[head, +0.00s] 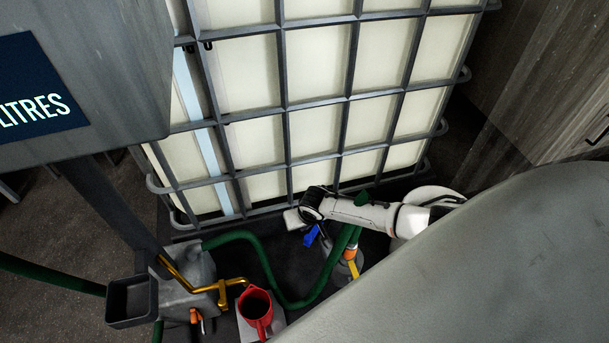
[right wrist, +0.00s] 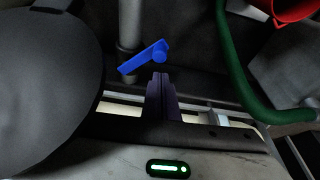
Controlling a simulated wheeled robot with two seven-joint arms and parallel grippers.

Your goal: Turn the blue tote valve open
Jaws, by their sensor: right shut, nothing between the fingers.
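The blue valve handle (head: 311,236) shows low in front of the caged white tote (head: 255,142) in the head view. My right arm comes in from the right, and its hand covers part of the area around the valve. In the right wrist view the blue handle (right wrist: 145,57) is a tilted lever on a grey pipe (right wrist: 129,25). My right gripper (right wrist: 160,78) is shut and empty, its dark fingertips just below the handle's right end in that picture. Whether they touch it I cannot tell. My left gripper is not in view.
A green hose (head: 262,262) loops across the floor near the valve and shows in the right wrist view (right wrist: 234,70). A red cup (head: 256,308), a grey box with yellow pipe (head: 232,285) and a black tray (head: 131,301) stand at lower left. A large grey surface (head: 480,280) fills the lower right.

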